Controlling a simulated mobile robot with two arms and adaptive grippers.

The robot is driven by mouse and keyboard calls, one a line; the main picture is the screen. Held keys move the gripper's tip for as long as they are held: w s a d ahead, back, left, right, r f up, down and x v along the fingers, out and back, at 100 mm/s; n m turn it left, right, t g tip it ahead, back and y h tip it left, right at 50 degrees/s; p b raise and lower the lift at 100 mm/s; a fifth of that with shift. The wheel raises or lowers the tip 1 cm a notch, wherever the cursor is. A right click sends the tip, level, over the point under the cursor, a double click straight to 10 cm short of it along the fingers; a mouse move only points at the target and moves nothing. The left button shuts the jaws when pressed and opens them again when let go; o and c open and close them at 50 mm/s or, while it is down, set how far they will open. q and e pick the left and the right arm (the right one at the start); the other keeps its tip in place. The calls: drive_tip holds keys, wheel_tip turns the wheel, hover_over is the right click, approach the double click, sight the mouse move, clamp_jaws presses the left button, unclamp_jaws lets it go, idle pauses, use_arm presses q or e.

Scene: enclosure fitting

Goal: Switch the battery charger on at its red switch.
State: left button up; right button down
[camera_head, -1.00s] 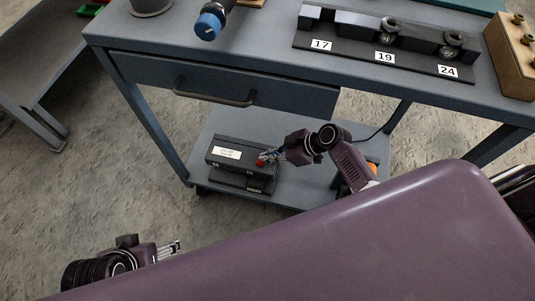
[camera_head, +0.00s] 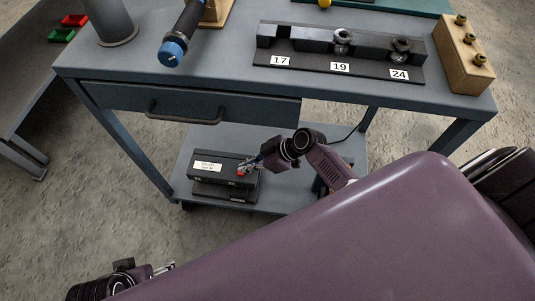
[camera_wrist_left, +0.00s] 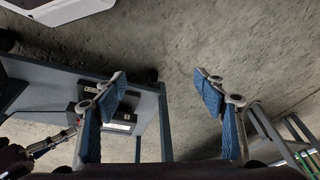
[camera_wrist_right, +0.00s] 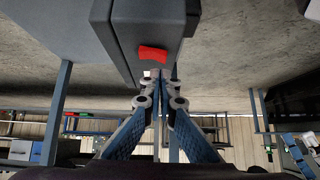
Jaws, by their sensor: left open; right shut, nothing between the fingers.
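The battery charger (camera_head: 213,167) is a dark box with a white label on the lower shelf of the workbench. Its red switch (camera_head: 241,173) is at its right end, partly hidden by my right gripper (camera_head: 250,163). In the right wrist view the red switch (camera_wrist_right: 153,54) sits on the charger's end face (camera_wrist_right: 150,25). The right gripper's shut, empty fingertips (camera_wrist_right: 160,77) are just below the switch there; I cannot tell whether they touch it. My left gripper (camera_wrist_left: 162,82) is open and empty, well away from the charger (camera_wrist_left: 113,117), over the floor.
The lower shelf (camera_head: 275,194) lies under the grey bench top (camera_head: 215,62), whose drawer handle (camera_head: 185,112) juts out above the charger. A black rack (camera_head: 345,70) marked 17, 19, 24 and a wooden block (camera_head: 462,65) stand on top. Bare floor lies to the left.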

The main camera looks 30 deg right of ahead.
drive_tip(key=shift+w+d+r+p, duration=0.1)
drive_tip(key=shift+d+r+p, duration=0.15)
drive_tip(key=shift+r+p, duration=0.6)
use_arm(q)
wheel_tip(320, 180, down, 12)
drive_tip(key=p, duration=0.1)
drive_tip(key=shift+s+d+f+g, duration=0.25)
drive_tip(key=shift+s+d+g, duration=0.05)
drive_tip(key=shift+d+g, duration=0.15)
use_arm(e)
drive_tip(key=v, duration=0.9)
drive_tip(key=shift+s+r, duration=0.25)
drive_tip(key=shift+r, duration=0.1)
